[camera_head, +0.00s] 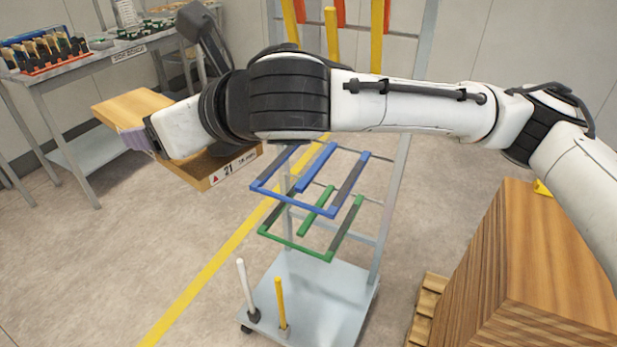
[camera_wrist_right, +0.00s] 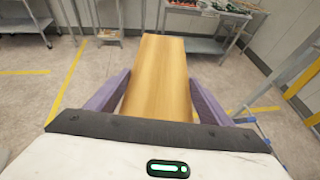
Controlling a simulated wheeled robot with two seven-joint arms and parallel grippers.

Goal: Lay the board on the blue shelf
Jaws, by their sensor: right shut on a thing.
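A wooden board (camera_head: 133,104) with light top and a brown edge is held in the air at the left of the head view. My right gripper (camera_head: 135,138) is shut on the board, its purple fingers at the board's side; my arm hides part of it. In the right wrist view the board (camera_wrist_right: 160,75) lies between the two purple fingers of the gripper (camera_wrist_right: 155,100) and points away from the wrist. The blue shelf (camera_head: 322,211) is an open frame on a wheeled rack, to the right of the board and apart from it. My left gripper is not in view.
A green shelf frame (camera_head: 297,247) sits below the blue one, above the rack's grey base (camera_head: 310,290). White (camera_head: 246,285) and yellow (camera_head: 280,300) posts stand at the base's front. A wood stack (camera_head: 545,260) stands at right. A workbench (camera_head: 95,60) with tools stands back left.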

